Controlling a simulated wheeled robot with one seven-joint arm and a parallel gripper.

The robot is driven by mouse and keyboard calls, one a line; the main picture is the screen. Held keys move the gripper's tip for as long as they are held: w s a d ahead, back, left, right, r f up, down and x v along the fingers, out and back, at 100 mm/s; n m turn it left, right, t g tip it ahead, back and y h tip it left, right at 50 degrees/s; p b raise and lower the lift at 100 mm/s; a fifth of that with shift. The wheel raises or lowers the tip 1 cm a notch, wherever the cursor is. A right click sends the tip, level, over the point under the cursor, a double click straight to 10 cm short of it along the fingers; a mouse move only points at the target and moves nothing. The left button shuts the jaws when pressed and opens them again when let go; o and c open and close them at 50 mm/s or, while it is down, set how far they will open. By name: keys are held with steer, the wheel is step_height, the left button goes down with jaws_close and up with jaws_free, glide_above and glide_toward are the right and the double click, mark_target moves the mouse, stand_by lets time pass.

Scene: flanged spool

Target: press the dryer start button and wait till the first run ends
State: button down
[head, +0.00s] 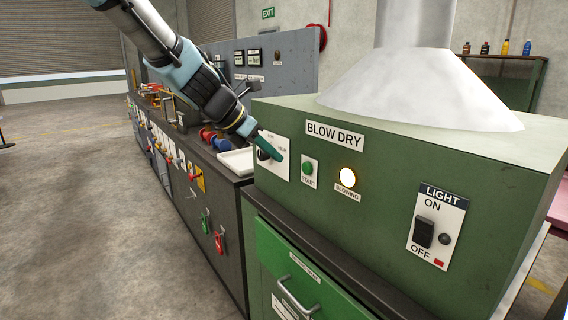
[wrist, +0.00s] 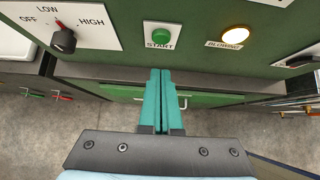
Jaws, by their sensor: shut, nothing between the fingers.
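The green dryer box (head: 390,185) carries the label BLOW DRY. Its green START button (head: 308,168) sits right of the dial (head: 264,155), and it also shows in the wrist view (wrist: 160,36). The lamp over BLOWING (head: 347,177) is lit yellow-white; it glows in the wrist view too (wrist: 233,34). The dial in the wrist view (wrist: 64,40) has OFF, LOW and HIGH marks, and its red pointer is near LOW. My gripper (head: 280,157) is shut and empty. In the wrist view its teal fingers (wrist: 160,72) lie together below the button, apart from it.
A LIGHT switch (head: 424,232) is on the right of the box. A metal hood (head: 418,90) stands above it. A green drawer (head: 300,275) with a handle is below. A white tray (head: 237,161) lies on the dark bench at left. The floor at left is clear.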

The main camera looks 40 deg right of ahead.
steer(key=v, duration=0.3)
steer(key=shift+a+r, duration=0.15)
steer(key=shift+a, duration=0.1)
stand_by(0.5)
steer(key=w+a+f+m+t+y, duration=0.1)
steer(key=w+a+f+m+y, duration=0.15)
steer(key=a, duration=0.55)
steer(key=w+a+f+m+y, duration=0.1)
steer(key=w+a+f+m, duration=0.2)
steer(key=a, duration=0.5)
steer(key=w+a+f+m+t+y, duration=0.1)
steer(key=a+f+m+y, duration=0.15)
steer(key=a+f, duration=0.35)
steer(key=s+a+f+m+y, duration=0.1)
steer(key=a+m, duration=0.4)
steer(key=a, duration=0.5)
steer(key=s+a+f+m+y, duration=0.1)
steer(key=s+a+f+m, duration=0.2)
steer(key=a, duration=0.8)
steer(key=s+m, duration=0.1)
steer(key=m, duration=0.1)
steer(key=shift+m+y, duration=0.3)
steer(key=shift+y, duration=0.1)
steer(key=shift+a, duration=0.1)
